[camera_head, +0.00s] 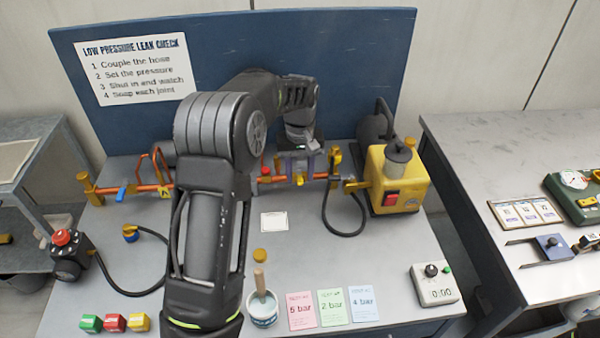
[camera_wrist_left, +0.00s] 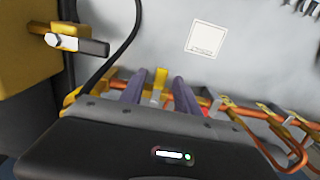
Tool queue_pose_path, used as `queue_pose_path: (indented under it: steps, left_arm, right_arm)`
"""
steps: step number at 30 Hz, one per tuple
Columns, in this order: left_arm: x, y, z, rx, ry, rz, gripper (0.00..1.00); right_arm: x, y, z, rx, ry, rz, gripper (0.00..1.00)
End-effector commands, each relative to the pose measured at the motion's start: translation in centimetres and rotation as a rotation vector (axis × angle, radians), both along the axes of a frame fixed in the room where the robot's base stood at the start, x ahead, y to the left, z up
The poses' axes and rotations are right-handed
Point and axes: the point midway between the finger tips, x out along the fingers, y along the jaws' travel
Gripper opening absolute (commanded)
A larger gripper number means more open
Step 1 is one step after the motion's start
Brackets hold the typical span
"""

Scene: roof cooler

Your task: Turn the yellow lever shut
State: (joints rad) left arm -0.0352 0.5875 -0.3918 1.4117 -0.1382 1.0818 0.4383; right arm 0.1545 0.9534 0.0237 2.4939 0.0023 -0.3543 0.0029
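The yellow lever (camera_wrist_left: 160,77) stands on the copper pipe line and shows between the two purple-grey fingers of my left gripper (camera_wrist_left: 158,92) in the left wrist view. A gap shows on each side of it, so the fingers look open around it; contact cannot be made out. In the head view my left gripper (camera_head: 299,167) reaches down to the pipe line in front of the blue board, and its fingers and arm hide part of the lever and pipe. My right gripper is not in view.
A yellow pump (camera_head: 398,185) with a red switch stands close right of my left gripper, with a black hose (camera_head: 345,232) in front. A blue lever (camera_head: 121,194) is further left on the pipe. A paint pot (camera_head: 262,312), coloured cards and a timer (camera_head: 436,284) lie nearer.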

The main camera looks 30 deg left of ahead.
Motion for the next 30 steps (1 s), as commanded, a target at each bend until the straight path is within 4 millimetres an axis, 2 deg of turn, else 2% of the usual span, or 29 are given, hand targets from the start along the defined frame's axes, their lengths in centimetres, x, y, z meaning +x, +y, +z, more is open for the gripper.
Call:
queue_pose_path:
  steps: [5, 16, 20, 30]
  left_arm:
    - [0.1, 0.0, 1.5, 0.001, -0.004, 0.0, 0.38]
    - [0.1, 0.0, 7.1, 0.0, -0.004, 0.0, 0.38]
    - [0.1, 0.0, 7.7, 0.0, -0.002, 0.0, 0.38]
    - [0.0, 0.0, 7.7, 0.0, -0.001, 0.0, 0.38]
  right_arm:
    - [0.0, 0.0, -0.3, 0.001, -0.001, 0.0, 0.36]
    - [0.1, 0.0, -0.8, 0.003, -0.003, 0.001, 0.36]
    - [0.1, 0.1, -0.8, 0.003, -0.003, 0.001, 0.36]
    - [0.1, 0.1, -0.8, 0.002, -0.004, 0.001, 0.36]
